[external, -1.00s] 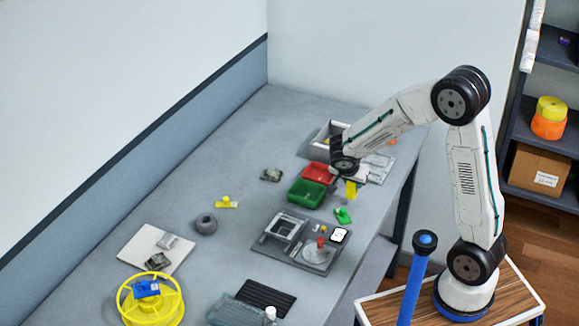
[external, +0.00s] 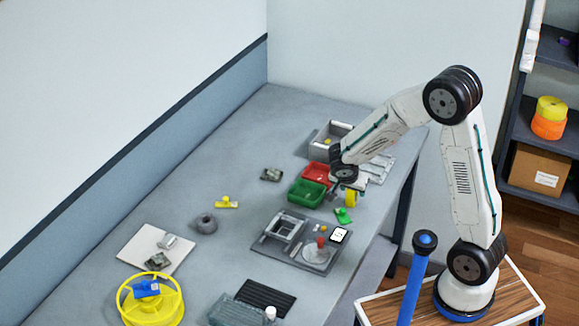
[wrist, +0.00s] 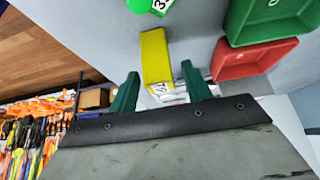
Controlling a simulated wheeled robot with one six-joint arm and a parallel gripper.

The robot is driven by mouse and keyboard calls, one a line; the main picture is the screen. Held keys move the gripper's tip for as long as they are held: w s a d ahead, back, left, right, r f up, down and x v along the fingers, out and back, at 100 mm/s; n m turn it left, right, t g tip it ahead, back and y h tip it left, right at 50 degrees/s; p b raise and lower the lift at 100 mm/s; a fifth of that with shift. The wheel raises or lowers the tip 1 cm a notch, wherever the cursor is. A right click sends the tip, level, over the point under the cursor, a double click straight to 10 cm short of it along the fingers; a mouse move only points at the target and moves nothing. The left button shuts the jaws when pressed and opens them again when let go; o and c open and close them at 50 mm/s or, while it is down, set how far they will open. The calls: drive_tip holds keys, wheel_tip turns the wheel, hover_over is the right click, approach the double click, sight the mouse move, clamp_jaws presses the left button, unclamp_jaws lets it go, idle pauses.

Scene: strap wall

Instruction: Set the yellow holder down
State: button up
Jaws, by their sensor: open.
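The yellow holder (external: 351,198) is just below my gripper (external: 348,184), near the right edge of the table, right of the green bin. In the wrist view the yellow holder (wrist: 156,57) is a long yellow block with a white label at its near end. My gripper (wrist: 159,84) is open there, its two green fingers apart, with the holder's near end between or just beyond their tips. Whether a finger touches it, and whether its underside rests fully on the table, I cannot tell.
Beside the holder stand a green bin (external: 307,193) and a red bin (external: 316,172). A bright green part (external: 343,215) lies close in front. A dark grey tray (external: 262,243) with parts is nearer the camera. The table's right edge is close.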

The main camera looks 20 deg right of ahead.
drive_tip(key=v, duration=1.2)
drive_tip(key=s+d+r+n+g, duration=0.1)
drive_tip(key=s+d+r, duration=0.15)
drive_tip(key=d, duration=0.25)
drive_tip(key=s+d+r+n+y, duration=0.1)
drive_tip(key=s+d+r, duration=0.15)
drive_tip(key=d, duration=0.25)
drive_tip(key=s+d+r+n+g, duration=0.1)
drive_tip(key=s+d, duration=0.3)
drive_tip(key=d, duration=0.1)
drive_tip(key=s+d+r+n+y, duration=0.1)
drive_tip(key=s+d+n, duration=0.1)
drive_tip(key=s, duration=0.4)
drive_tip(key=s+d+n+g+y, duration=0.1)
drive_tip(key=s+d+n+y, duration=0.1)
drive_tip(key=s+n, duration=0.2)
drive_tip(key=shift+s+d+r, duration=0.4)
drive_tip(key=shift+s, duration=1.45)
